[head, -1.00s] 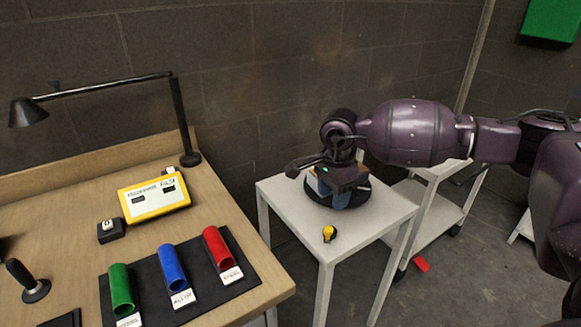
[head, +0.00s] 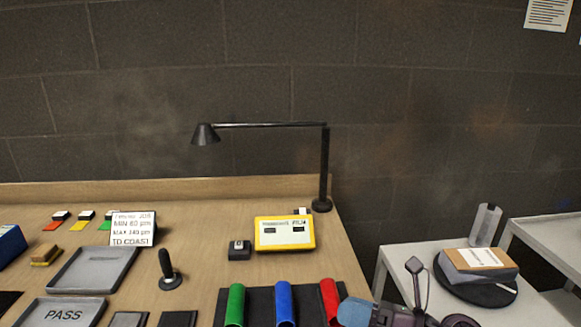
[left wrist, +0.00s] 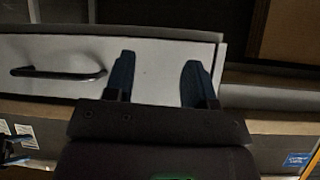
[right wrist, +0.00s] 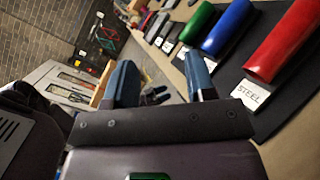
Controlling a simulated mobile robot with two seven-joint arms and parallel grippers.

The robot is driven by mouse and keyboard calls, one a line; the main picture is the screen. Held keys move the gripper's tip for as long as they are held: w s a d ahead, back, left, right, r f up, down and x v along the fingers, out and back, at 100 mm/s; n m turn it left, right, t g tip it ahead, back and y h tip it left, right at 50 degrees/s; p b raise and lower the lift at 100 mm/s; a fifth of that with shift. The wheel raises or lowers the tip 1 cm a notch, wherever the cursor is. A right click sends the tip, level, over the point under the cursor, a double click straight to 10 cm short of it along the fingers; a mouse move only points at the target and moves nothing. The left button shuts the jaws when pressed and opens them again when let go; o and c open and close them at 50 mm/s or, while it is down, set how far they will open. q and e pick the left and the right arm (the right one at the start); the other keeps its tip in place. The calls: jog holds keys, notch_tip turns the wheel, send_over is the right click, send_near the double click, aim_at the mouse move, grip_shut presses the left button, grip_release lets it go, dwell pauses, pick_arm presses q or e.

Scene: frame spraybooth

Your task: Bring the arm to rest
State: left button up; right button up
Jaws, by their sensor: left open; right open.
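My right gripper (head: 358,312) shows at the bottom edge of the head view, just right of the red tube, with only part of its blue fingertips and wrist in the picture. In the right wrist view the right gripper (right wrist: 160,80) has its two blue fingers apart with nothing held between them. My left gripper does not show in the head view. In the left wrist view the left gripper (left wrist: 157,75) is open and empty in front of a pale drawer front (left wrist: 150,50) with a black handle (left wrist: 58,74).
The wooden bench (head: 200,225) holds a black lamp (head: 324,170), a yellow gauge box (head: 285,233), green (head: 235,305), blue (head: 284,303) and red (head: 330,300) tubes, and grey trays (head: 92,272). A white side table (head: 405,262) at right carries a black disc (head: 455,288) with a box (head: 478,265).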

jog(key=s+d+f+m+t+h, duration=0.3)
jog(key=d+m+h, duration=0.5)
jog(key=m, duration=0.8)
jog(key=s+d+f+m+t+h, duration=0.2)
jog(key=d+f+m+t+h, duration=0.3)
jog(key=m+h, duration=0.75)
jog(key=s+d+f+m+g+y, duration=0.2)
jog(key=s+f+m+g, duration=0.35)
jog(key=s, duration=0.45)
jog(key=s+d+f+m+g+y, duration=0.1)
jog(key=s+d+f+m+g, duration=0.1)
jog(key=s+f+m+g, duration=0.65)
jog(key=w+f+n+t, duration=0.2)
jog(key=w+f+t, duration=0.3)
jog(key=t, duration=0.5)
jog(key=shift+w+y, duration=0.45)
jog(key=shift+w, duration=0.1)
